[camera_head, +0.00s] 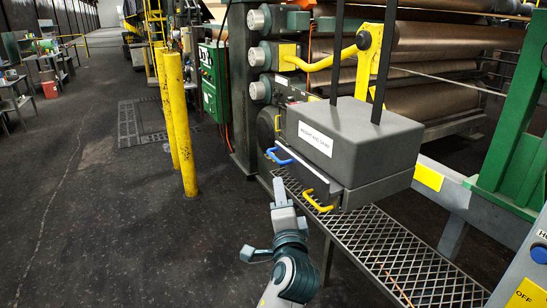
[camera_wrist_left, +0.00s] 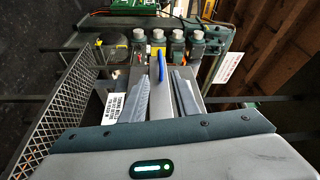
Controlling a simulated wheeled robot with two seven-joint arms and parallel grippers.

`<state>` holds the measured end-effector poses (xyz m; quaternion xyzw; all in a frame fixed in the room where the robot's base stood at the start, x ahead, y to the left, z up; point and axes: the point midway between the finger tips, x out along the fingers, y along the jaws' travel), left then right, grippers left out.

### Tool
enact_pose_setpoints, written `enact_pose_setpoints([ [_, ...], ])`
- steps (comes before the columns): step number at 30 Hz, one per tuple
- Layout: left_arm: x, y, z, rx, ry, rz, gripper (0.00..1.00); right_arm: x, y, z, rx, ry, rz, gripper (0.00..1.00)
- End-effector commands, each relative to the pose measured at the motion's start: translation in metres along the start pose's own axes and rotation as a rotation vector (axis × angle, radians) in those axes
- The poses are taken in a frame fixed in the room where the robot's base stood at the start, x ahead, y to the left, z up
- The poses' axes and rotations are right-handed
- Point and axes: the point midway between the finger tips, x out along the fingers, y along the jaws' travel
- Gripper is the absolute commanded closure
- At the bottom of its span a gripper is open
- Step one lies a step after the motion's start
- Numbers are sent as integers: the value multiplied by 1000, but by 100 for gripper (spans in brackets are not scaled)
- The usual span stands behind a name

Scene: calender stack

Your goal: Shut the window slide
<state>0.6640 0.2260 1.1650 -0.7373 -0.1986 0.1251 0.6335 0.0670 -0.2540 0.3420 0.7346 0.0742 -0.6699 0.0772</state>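A grey box-shaped gauge housing (camera_head: 350,140) with a white label stands beside the rollers. A flat slide plate (camera_head: 312,172) runs along its lower front edge. A blue handle (camera_head: 279,156) is at the plate's left end and a yellow handle (camera_head: 318,202) at its right end. I cannot tell how far the slide is open. My left gripper (camera_head: 279,185) is just below and in front of the blue handle, apart from it. My right gripper is not in view.
A mesh walkway (camera_head: 390,250) runs beneath the housing. Two yellow posts (camera_head: 178,120) stand to the left. A green frame (camera_head: 515,130) and a control panel (camera_head: 530,270) are at the right. The floor on the left is mostly clear.

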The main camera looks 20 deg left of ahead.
Motion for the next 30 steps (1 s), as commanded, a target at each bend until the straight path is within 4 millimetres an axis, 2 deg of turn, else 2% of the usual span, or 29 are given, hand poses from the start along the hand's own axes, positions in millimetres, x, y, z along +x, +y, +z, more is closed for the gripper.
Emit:
enact_pose_setpoints([
  [8, 1, -1, 0, 1, 0, -3, 72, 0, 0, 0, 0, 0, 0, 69],
  [14, 11, -2, 0, 2, 0, -5, 72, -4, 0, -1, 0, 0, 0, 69],
  [20, 35, -4, 0, 4, -1, -5, 72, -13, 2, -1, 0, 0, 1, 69],
  [30, 95, -5, 1, 5, -2, -4, 72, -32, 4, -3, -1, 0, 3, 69],
])
